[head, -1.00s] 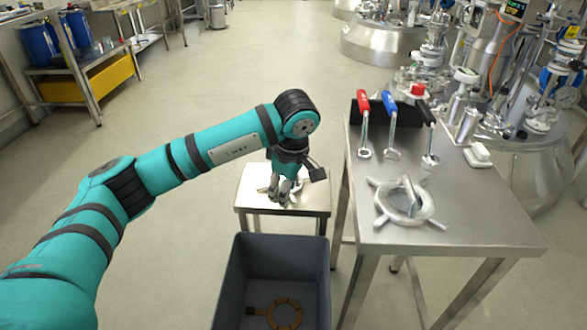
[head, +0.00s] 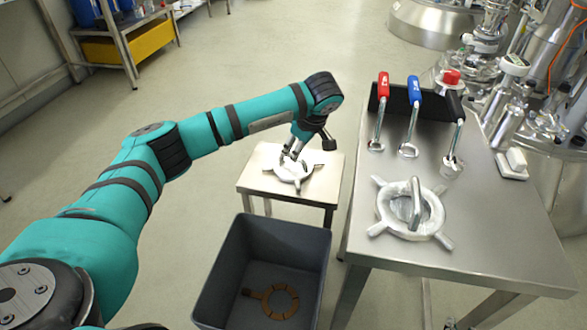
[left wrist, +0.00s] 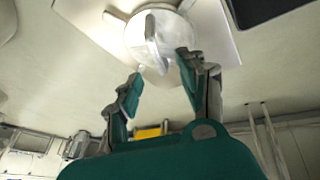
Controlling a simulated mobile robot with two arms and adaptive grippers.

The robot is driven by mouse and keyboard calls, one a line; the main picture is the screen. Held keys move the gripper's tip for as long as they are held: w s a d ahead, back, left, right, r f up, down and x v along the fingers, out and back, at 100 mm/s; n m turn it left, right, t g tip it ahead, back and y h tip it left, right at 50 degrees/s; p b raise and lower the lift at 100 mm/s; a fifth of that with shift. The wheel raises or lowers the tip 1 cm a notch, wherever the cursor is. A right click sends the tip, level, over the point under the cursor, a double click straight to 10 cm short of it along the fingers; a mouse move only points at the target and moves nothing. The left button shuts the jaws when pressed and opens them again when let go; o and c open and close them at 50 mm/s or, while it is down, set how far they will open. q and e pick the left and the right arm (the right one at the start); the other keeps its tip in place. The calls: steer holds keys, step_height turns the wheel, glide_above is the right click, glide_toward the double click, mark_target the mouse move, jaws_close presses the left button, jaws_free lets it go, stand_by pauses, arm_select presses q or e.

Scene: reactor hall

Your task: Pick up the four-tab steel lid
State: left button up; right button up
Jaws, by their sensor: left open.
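A round steel lid (head: 294,172) with tabs and a raised bar handle lies on the small steel table (head: 260,185); my gripper partly hides it, so I cannot count its tabs. My left gripper (head: 291,154) is open just above its far side. In the left wrist view, the lid (left wrist: 172,36) and its bar lie beyond the two spread fingers (left wrist: 161,69), with nothing between them. A second steel lid (head: 388,207), ring-like with four visible tabs and an upright handle, lies on the larger steel table (head: 480,240). My right gripper is not in view.
A grey bin (head: 222,272) holding a brown ring with a tab (head: 278,300) stands in front of the small table. Red-, blue- and black-handled tools (head: 410,120) lean on a dark rack on the larger table. Steel vessels stand behind it. Open floor lies left.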

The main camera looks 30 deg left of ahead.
arm_select(q)
steer(key=shift+x, duration=0.8)
steer(key=b+x, duration=0.1)
steer(key=x, duration=0.3)
steer(key=shift+w+f+b, duration=0.15)
steer(key=shift+w+b, duration=0.05)
steer(key=shift+b, duration=0.2)
steer(key=shift+a+f, duration=0.15)
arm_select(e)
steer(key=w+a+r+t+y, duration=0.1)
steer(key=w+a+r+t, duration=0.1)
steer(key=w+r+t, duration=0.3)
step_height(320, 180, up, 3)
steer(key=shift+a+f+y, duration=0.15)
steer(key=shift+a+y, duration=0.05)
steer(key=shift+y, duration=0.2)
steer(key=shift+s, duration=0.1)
arm_select(q)
jaws_close()
